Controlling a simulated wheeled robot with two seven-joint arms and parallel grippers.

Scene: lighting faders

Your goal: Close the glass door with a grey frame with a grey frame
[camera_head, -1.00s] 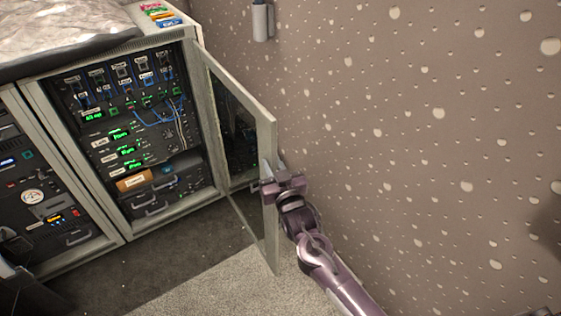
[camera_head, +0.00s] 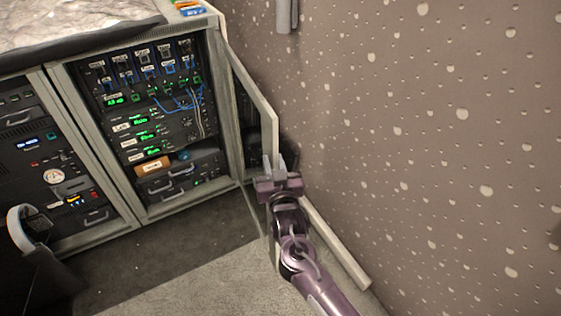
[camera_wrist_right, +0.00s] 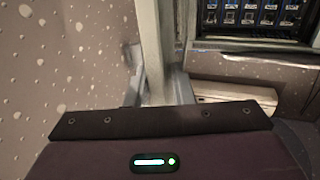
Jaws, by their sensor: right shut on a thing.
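The glass door with a grey frame (camera_head: 266,101) stands wide open at the right side of the rack cabinet, seen nearly edge-on. My right gripper (camera_head: 276,170) is shut on the outer edge of the door's frame. In the right wrist view, the door frame (camera_wrist_right: 155,55) rises as a pale upright bar between the fingers of my right gripper (camera_wrist_right: 159,90), partly hidden by the gripper body. My right gripper and arm hide part of the door's lower edge in the head view. My left gripper is not in view.
The open cabinet (camera_head: 230,130) holds rack gear with green displays and blue cables (camera_head: 180,100). A closed bay with more gear stands to its left. A speckled wall (camera_head: 430,130) is close on the right, with a pale baseboard (camera_head: 335,243).

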